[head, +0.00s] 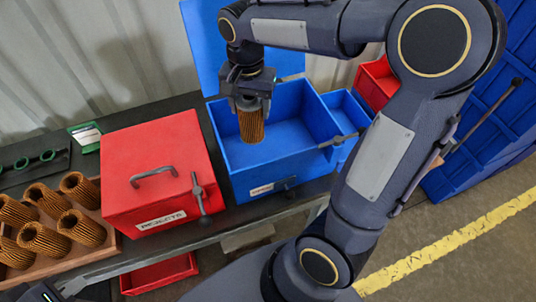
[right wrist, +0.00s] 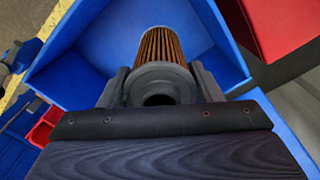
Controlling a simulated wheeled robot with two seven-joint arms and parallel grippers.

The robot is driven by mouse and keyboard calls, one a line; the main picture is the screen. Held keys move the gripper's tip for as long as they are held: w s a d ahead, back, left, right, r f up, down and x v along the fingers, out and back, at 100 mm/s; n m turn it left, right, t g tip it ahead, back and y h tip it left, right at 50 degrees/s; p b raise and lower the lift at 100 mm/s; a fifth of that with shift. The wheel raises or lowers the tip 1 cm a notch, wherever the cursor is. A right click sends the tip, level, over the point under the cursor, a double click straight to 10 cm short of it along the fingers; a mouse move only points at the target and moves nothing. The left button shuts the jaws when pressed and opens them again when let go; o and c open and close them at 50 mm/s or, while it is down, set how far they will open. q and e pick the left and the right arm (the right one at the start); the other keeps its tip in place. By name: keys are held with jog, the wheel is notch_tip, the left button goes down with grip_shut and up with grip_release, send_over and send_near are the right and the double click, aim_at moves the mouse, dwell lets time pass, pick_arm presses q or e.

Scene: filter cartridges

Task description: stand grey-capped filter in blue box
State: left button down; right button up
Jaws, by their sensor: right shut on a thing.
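The grey-capped filter (head: 251,127) has a brown pleated body and hangs roughly upright, cap up, inside the open blue box (head: 330,128). My right gripper (head: 250,101) is shut on its grey cap from above. In the right wrist view the grey cap (right wrist: 160,82) sits between the two fingers (right wrist: 160,90), and the pleated body points down towards the blue floor. I cannot tell whether its lower end touches the floor. A dark part of my left gripper (head: 45,292) shows at the bottom left edge; its jaws are not clear.
A shut red box (head: 155,160) labelled REJECTS, with a handle, stands left of the blue box. A wooden tray (head: 100,247) holds several brown filters at the far left. The blue lid (head: 207,50) stands open behind. Inside the blue box the floor around the filter looks clear.

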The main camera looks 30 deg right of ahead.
aim_at(252, 137)
notch_tip(252, 137, down, 12)
jog(key=shift+w+r, duration=0.1)
jog(key=shift+w, duration=0.05)
dwell(0.3)
jog(key=shift+b, duration=0.35)
jog(key=o, duration=1.1)
